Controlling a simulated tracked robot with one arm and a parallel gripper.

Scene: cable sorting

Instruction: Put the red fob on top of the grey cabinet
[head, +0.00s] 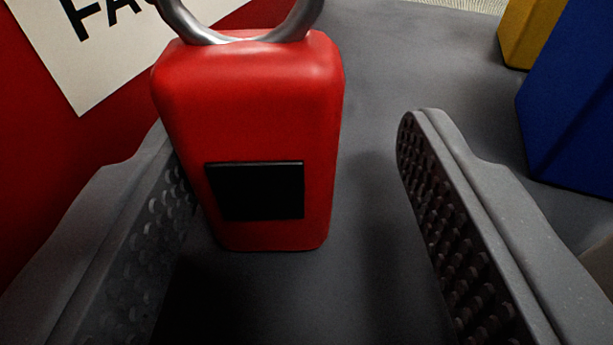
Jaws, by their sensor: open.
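The red fob (262,110) stands upright on a dark grey surface (385,60). It has a black square patch on its front and a metal ring at its top, cut off by the picture's upper edge. My gripper (290,145) is open, with one finger on each side of the fob. The left finger is close beside the fob and overlaps its edge in the picture; I cannot tell if they touch. A clear gap lies between the fob and the right finger. I cannot tell whether the grey surface is the cabinet.
A red wall or panel (50,150) with a white label (85,75) bearing black letters stands at the left, close to the left finger. A blue block (575,110) and a yellow block (528,30) stand at the right. The grey surface between is clear.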

